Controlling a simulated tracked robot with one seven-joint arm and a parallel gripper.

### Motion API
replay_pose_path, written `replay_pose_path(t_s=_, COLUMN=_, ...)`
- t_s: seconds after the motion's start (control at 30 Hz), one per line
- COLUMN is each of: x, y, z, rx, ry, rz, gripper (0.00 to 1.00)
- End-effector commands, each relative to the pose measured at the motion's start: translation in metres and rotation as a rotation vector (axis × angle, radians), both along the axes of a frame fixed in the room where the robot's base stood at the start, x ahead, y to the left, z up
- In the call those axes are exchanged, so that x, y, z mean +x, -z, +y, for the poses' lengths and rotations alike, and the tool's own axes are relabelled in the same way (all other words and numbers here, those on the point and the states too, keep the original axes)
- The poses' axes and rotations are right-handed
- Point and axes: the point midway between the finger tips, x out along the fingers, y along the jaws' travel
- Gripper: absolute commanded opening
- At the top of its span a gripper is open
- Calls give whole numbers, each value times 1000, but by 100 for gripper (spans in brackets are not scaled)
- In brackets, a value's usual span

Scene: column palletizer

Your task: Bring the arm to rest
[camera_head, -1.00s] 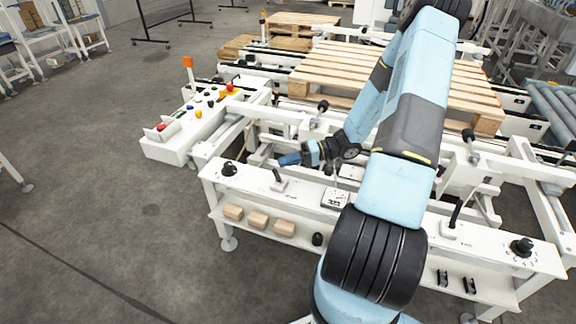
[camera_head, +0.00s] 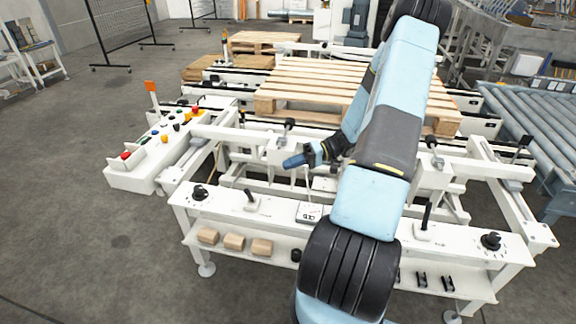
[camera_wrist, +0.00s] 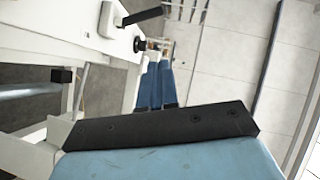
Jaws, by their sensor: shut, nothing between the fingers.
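My light-blue and black arm (camera_head: 390,130) rises from the front of the head view, with its elbow at the top edge. The forearm folds down behind the upper arm. My gripper (camera_head: 291,163) shows small at the end of a dark wrist, left of the upper arm, above the white frame behind the console (camera_head: 370,225). It is shut and seems to hold nothing. Its fingers are too small to make out clearly. In the wrist view a black bar and a light-blue surface, which look like my own arm, fill the bottom.
A button panel (camera_head: 130,178) with an orange-topped post stands left of the console. Small tan boxes (camera_head: 234,242) lie on the shelf below. A wooden pallet (camera_head: 310,85) lies behind the frame, and a roller conveyor (camera_head: 525,125) is at right. The left floor is open.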

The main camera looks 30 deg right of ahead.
Motion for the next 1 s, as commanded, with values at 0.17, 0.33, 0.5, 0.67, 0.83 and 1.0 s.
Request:
replay_pose_path(t_s=0.17, x=0, y=0, z=1, rx=0, ry=0, rz=0, gripper=0)
replay_pose_path(t_s=0.33, x=0, y=0, z=1, rx=0, ry=-1, rz=0, gripper=0)
replay_pose_path(t_s=0.5, x=-1, y=-9, z=7, rx=-33, ry=-28, rz=19, gripper=0)
replay_pose_path(t_s=0.67, x=-5, y=-33, z=22, rx=-134, ry=-93, rz=74, gripper=0)
replay_pose_path(t_s=0.83, x=-13, y=-63, z=40, rx=-268, ry=-158, rz=139, gripper=0)
replay_pose_path(t_s=1.0, x=-22, y=-92, z=57, rx=-406, ry=-199, rz=192, gripper=0)
